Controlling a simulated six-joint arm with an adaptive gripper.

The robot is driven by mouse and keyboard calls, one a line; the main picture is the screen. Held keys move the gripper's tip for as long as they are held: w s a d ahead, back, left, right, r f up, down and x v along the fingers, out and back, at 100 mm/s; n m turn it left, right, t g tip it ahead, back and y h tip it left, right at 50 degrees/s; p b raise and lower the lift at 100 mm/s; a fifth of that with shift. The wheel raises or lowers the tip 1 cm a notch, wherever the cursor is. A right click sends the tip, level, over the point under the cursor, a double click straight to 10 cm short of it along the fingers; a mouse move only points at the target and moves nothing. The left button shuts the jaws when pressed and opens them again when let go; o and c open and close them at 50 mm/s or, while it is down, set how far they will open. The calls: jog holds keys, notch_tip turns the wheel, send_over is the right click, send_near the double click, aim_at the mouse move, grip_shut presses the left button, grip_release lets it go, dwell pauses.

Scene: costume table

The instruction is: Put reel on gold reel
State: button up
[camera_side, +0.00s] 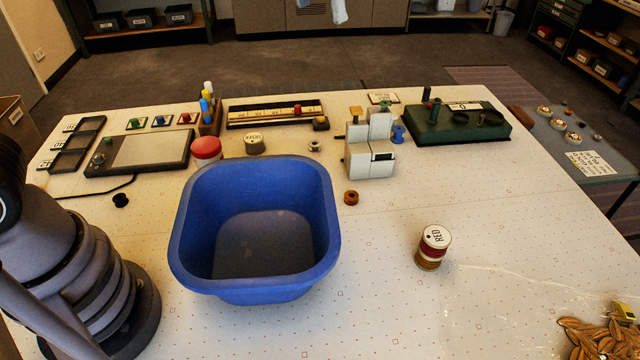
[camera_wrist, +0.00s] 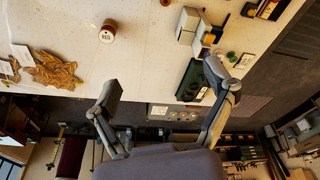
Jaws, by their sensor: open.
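A dark red reel (camera_side: 434,243) with a white top marked RED stands upright on the right half of the table in the side view. A gold reel (camera_side: 427,264) shows directly beneath it, and the two look stacked and touching. The wrist view shows the white labelled top of the red reel (camera_wrist: 107,34) near the upper edge; the gold one is mostly hidden there. My gripper (camera_wrist: 162,78) is open and empty in the wrist view, its fingers spread wide and apart from the reels. The side view shows only my arm's lower part at the left, not the gripper.
A large empty blue bin (camera_side: 255,285) stands left of the reels. A grey-white device (camera_side: 370,160), a green box (camera_side: 455,122) and small spools, such as a brown one (camera_side: 351,198), lie farther back. Dried leaves (camera_side: 595,340) lie front right. The table around the reels is clear.

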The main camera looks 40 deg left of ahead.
jog(key=s+a+r+n+t, duration=0.1)
jog(key=s+a+r, duration=0.3)
jog(key=s+a, duration=0.45)
jog(key=s+a+f+n+t, duration=0.1)
jog(key=s+a, duration=0.3)
jog(key=s, duration=0.5)
jog(key=s+a+f+n+t+y, duration=0.1)
jog(key=s+a+f, duration=0.2)
jog(key=s, duration=0.6)
jog(key=shift+a+f+n, duration=0.4)
jog(key=shift+f, duration=0.05)
jog(key=shift+o, duration=0.4)
